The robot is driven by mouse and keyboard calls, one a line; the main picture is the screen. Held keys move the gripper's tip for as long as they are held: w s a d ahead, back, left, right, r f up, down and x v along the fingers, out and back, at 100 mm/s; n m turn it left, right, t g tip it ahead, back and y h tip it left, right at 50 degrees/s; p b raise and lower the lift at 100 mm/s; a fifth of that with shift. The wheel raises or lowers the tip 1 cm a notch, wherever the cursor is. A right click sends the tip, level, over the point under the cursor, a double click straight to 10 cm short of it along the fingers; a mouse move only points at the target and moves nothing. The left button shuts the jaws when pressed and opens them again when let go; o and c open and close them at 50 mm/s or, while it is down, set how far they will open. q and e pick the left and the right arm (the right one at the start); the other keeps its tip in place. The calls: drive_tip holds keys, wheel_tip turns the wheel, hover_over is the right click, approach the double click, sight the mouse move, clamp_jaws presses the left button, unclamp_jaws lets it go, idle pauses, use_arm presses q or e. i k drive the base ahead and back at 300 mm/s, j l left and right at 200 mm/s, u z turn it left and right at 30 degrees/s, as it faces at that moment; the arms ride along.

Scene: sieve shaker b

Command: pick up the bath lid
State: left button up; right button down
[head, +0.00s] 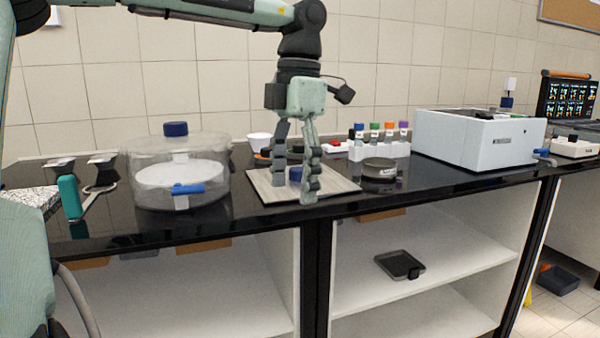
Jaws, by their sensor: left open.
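The bath lid (338,184) looks like the flat, pale square plate with a small blue knob (295,174), lying on the black bench top near its front edge. My left gripper (295,187) points straight down over it, open. Its two fingers stand on either side of the blue knob, with a gap showing, and their tips are close to the plate; whether they touch it I cannot tell. The fingers hide part of the plate and knob. The white box-shaped bath (478,140) stands to the right on the bench. My right gripper is not in view.
A clear round vessel (215,150) with a blue knob stands left of the plate. A round metal tin (379,168) and a white rack (362,152) of colour-capped bottles are to its right. Small items sit behind. A dark tray (399,265) lies on the shelf below.

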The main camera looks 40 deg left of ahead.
sight(332, 182)
drive_tip(key=i+j, duration=0.85)
drive_tip(key=j, duration=0.25)
